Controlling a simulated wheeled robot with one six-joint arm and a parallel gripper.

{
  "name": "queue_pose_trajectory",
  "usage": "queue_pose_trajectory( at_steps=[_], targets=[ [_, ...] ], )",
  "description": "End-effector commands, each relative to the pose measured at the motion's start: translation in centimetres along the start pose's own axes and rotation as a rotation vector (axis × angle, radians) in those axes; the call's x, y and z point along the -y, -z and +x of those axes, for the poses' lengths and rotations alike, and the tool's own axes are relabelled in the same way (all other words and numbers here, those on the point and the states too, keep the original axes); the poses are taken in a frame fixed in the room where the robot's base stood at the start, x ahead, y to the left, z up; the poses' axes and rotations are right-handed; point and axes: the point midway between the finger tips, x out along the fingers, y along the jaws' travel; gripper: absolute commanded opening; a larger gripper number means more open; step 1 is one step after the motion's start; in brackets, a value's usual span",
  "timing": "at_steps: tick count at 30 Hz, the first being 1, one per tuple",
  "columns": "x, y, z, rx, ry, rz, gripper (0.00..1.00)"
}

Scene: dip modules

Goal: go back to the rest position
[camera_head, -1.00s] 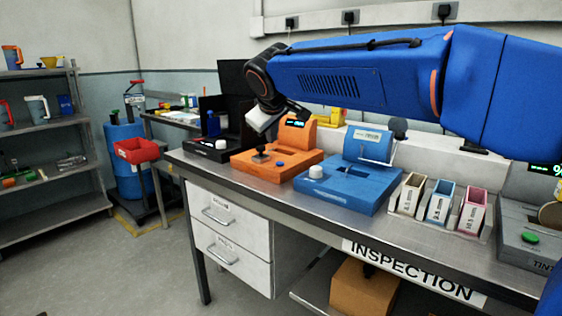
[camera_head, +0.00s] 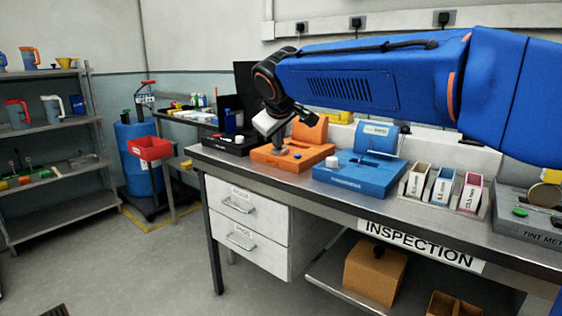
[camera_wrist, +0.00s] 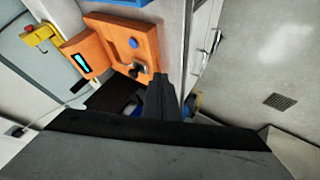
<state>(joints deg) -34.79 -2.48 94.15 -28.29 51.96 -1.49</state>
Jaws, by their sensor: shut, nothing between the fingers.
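My arm (camera_head: 350,82) reaches across the upper part of the head view, above the inspection bench (camera_head: 340,200). My gripper (camera_wrist: 160,85) shows as a dark, closed shape in the wrist view, with nothing between the fingers. In the head view my pale wrist end hangs over the left part of the bench, in front of the orange device (camera_head: 262,155). The fingertips are hard to make out there. In the wrist view the orange device (camera_wrist: 112,38), with its blue button and dark knob, lies beyond the fingers. I cannot tell the exact gap between them.
A blue device (camera_head: 350,180), several labelled slots (camera_head: 440,188) and a grey tint meter (camera_head: 530,225) stand along the bench to the right. A black device (camera_head: 222,146) is at the left. Shelves (camera_head: 50,190) and a blue drum (camera_head: 140,175) stand farther left. Floor in front is clear.

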Motion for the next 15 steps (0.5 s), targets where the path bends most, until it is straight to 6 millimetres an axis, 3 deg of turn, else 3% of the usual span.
queue_pose_trajectory(
  at_steps=[8,11,15],
  targets=[
    [-1.5,-5.2,-0.9,0.041,0.010,0.063,0.00],
    [-2.0,-7.8,-1.3,0.061,0.015,0.094,0.00],
    [-2.7,-12.7,-2.3,0.098,0.025,0.155,0.00]
  ],
)
